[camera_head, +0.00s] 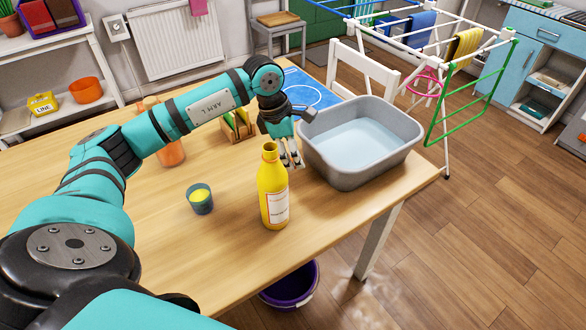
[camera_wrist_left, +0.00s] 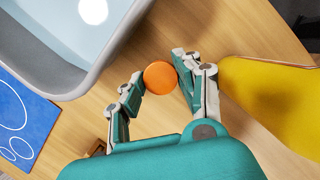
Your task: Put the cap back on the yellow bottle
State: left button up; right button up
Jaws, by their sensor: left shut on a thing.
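The yellow bottle (camera_head: 272,190) stands upright on the wooden table, with a white label and an open, uncapped neck. It also shows at the right edge of the left wrist view (camera_wrist_left: 270,95). My left gripper (camera_head: 292,160) is just behind the bottle's neck, between bottle and basin. In the left wrist view the fingers (camera_wrist_left: 160,85) are shut on a round orange cap (camera_wrist_left: 160,77), held apart from the bottle. I cannot make the cap out in the head view. My right gripper is not in view.
A grey basin of water (camera_head: 315,155) stands close right of the gripper. A small cup with yellow contents (camera_head: 200,204) is left of the bottle. An orange pot (camera_head: 170,153) is partly behind my arm. The table's front edge is near the bottle; a purple bucket (camera_head: 290,290) is below.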

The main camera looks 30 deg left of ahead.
pick_arm(q)
notch_tip(320, 180, up, 2)
jog(key=shift+r, duration=0.1)
